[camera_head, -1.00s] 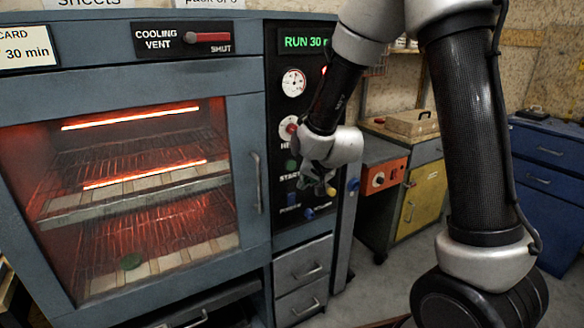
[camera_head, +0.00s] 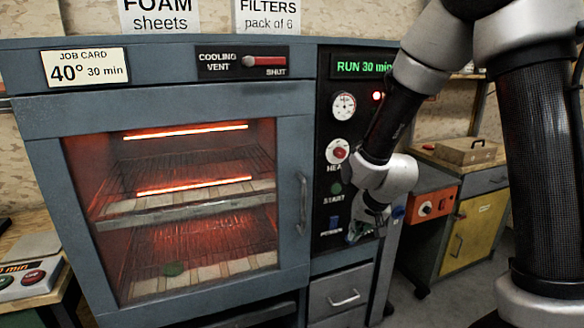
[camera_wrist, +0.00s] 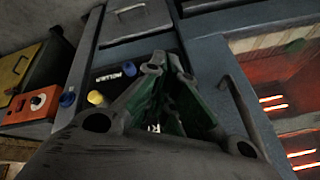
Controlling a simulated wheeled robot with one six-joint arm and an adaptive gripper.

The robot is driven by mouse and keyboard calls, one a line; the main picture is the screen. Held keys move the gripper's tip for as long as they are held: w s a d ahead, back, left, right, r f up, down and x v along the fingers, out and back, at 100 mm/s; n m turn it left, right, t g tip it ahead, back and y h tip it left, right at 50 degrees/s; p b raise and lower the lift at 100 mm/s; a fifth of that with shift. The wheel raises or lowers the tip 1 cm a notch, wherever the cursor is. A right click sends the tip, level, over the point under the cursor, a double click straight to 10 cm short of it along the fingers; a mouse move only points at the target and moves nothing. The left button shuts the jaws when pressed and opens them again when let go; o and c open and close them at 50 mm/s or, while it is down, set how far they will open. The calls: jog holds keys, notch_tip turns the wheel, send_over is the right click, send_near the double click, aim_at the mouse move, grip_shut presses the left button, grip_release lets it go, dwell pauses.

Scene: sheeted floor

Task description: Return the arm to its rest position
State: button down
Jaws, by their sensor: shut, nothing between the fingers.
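My gripper (camera_head: 362,232) hangs in front of the oven's dark control panel, low down near the blue power switch (camera_head: 333,223). In the wrist view my gripper (camera_wrist: 172,62) shows its fingers together, with nothing between them. The arm bends down from the upper right in the head view. The oven (camera_head: 60,205) has its door closed, with glowing red bars inside. Its display (camera_head: 362,65) reads RUN 30 min. My wrist hides part of the panel.
A cooling vent slider (camera_head: 265,62) sits above the door, at SHUT. The door handle (camera_head: 303,203) stands out left of my gripper. Drawers (camera_head: 340,298) lie below the panel. A yellow cabinet (camera_head: 473,228) with an orange box (camera_head: 432,206) stands to the right. A button box (camera_head: 28,280) is at far left.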

jog(key=s+d+r+n+h, duration=0.1)
jog(key=s+d+r, duration=0.6)
jog(key=s+r, duration=0.3)
jog(key=s+d+r+n, duration=0.1)
jog(key=s+d+r, duration=0.7)
jog(key=s, duration=0.7)
notch_tip(320, 180, up, 2)
jog(key=shift+r+g+h, duration=0.2)
jog(key=shift+g+h, duration=0.2)
jog(key=shift+s, duration=0.1)
